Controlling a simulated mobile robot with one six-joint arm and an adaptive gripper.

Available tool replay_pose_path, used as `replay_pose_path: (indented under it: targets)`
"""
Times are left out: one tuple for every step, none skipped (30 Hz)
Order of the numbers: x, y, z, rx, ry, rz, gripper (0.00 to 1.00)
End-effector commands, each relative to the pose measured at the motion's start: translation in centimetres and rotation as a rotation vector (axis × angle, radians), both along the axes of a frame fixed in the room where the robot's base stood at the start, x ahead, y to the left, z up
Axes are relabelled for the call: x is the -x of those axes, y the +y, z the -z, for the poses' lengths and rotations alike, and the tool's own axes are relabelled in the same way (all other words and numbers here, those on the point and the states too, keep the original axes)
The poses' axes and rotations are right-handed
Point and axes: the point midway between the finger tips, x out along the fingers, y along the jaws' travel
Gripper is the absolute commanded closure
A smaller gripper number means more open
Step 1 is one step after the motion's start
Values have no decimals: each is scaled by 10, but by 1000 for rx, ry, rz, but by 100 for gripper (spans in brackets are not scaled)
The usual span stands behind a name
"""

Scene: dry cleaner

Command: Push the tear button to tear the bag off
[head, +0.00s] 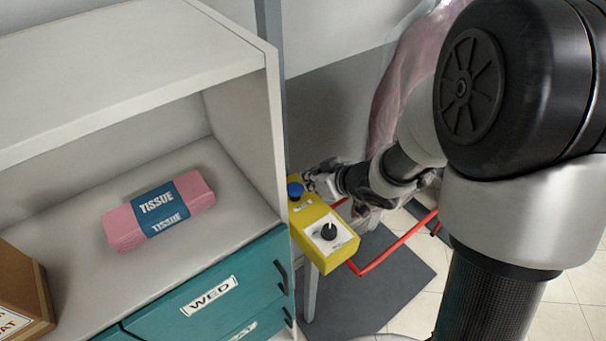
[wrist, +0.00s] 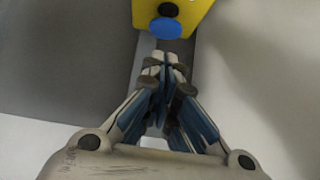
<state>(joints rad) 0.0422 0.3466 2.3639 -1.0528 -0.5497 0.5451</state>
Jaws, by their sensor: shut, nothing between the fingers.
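A yellow control box (head: 316,232) stands beside the shelf unit. A blue button (head: 295,191) is near its far end and a black knob (head: 328,231) on a white plate is near its close end. My gripper (head: 312,184) is shut and empty, with its tips close beside the blue button. In the wrist view the shut fingertips (wrist: 168,57) point toward the blue button (wrist: 165,28) on the yellow box (wrist: 187,10), with a small gap in the picture. I cannot tell whether they touch. A pink translucent bag (head: 392,85) hangs behind my arm, partly hidden.
A white shelf unit (head: 272,120) with teal drawers (head: 205,300) stands at left, close to the box. It holds a pink tissue pack (head: 124,228) and a brown carton (head: 22,285).

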Motion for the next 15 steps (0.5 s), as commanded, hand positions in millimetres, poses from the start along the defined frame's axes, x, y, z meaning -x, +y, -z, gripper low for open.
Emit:
replay_pose_path:
  targets:
    - [6, -5, -10, 0, -1, 2, 100]
    - [9, -7, -13, 1, -2, 2, 100]
    - [12, -9, -16, 1, -1, 3, 100]
    - [14, -11, -18, 0, -1, 2, 100]
    - [16, -12, -20, 0, -1, 1, 100]
    - [18, -13, -22, -1, -2, 1, 100]
    - [19, -14, -23, -1, -2, 1, 100]
    - [20, -15, -24, -1, -2, 1, 100]
    - [21, -15, -24, -2, -1, 1, 100]
    - [22, -16, -25, -1, 0, 1, 100]
    - [22, -16, -25, -1, -1, 0, 100]
    - [22, -16, -25, -1, -1, 0, 100]
    - [23, -16, -25, -1, -1, 0, 100]
    - [23, -16, -24, -1, -1, 0, 100]
    - [22, -16, -24, -1, -1, 0, 100]
